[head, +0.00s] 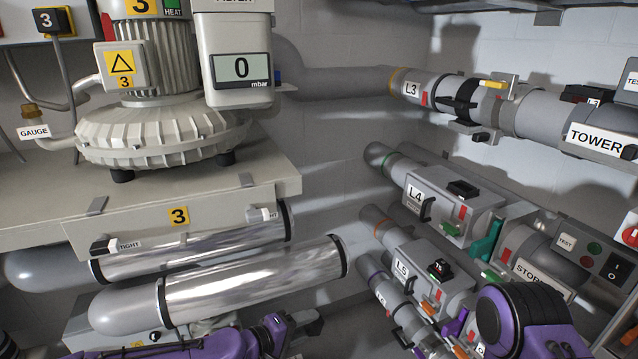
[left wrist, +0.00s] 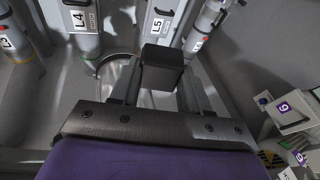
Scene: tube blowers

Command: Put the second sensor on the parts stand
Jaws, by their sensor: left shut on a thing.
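My left gripper (head: 304,326) is low in the head view, in front of the silver-wrapped pipes. In the left wrist view, my left gripper (left wrist: 162,88) is shut on a small black block (left wrist: 163,68), probably a sensor; its front face is plain from here. Similar small black pieces sit on the grey L4 box (head: 463,189) and the L5 box (head: 440,270) in the head view. I cannot make out the parts stand in either view. My right arm shows at the lower right, but its gripper does not show.
A blower (head: 160,130) marked 3 stands on a beige bench at left, with a display (head: 240,70) reading 0 mbar. Two silver-wrapped pipes (head: 250,283) run below it. Pipes labelled L3 (head: 411,89), L4 and L5 crowd the right side.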

